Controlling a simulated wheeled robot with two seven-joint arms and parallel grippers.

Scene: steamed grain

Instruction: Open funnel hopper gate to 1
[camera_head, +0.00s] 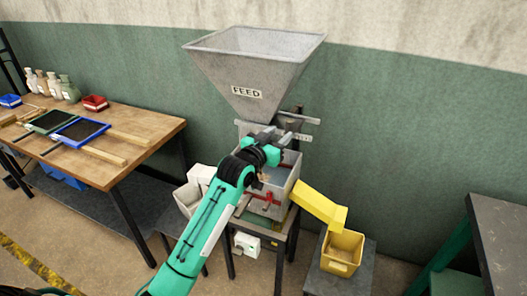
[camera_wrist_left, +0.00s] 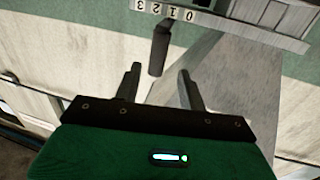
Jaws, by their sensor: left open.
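The grey metal funnel hopper (camera_head: 255,75) with a FEED label stands above the mill in the head view. A pale scale plate (camera_wrist_left: 165,11) marked 0 to 3 shows at the top of the left wrist view, upside down. A dark gate handle (camera_wrist_left: 159,50) hangs from beside this plate in that picture, near the middle digits; its exact setting cannot be told. My left gripper (camera_head: 292,137) is just below the hopper's neck. In the wrist view the left gripper (camera_wrist_left: 159,72) is open, and the handle appears between and just beyond its fingertips. Contact is not visible.
A yellow chute (camera_head: 318,204) slopes to a yellow bin (camera_head: 342,253) on the right. A red-handled part (camera_head: 266,198) is on the mill front. A wooden table (camera_head: 150,128) with sieves is on the left; a dark table (camera_head: 500,235) is on the right.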

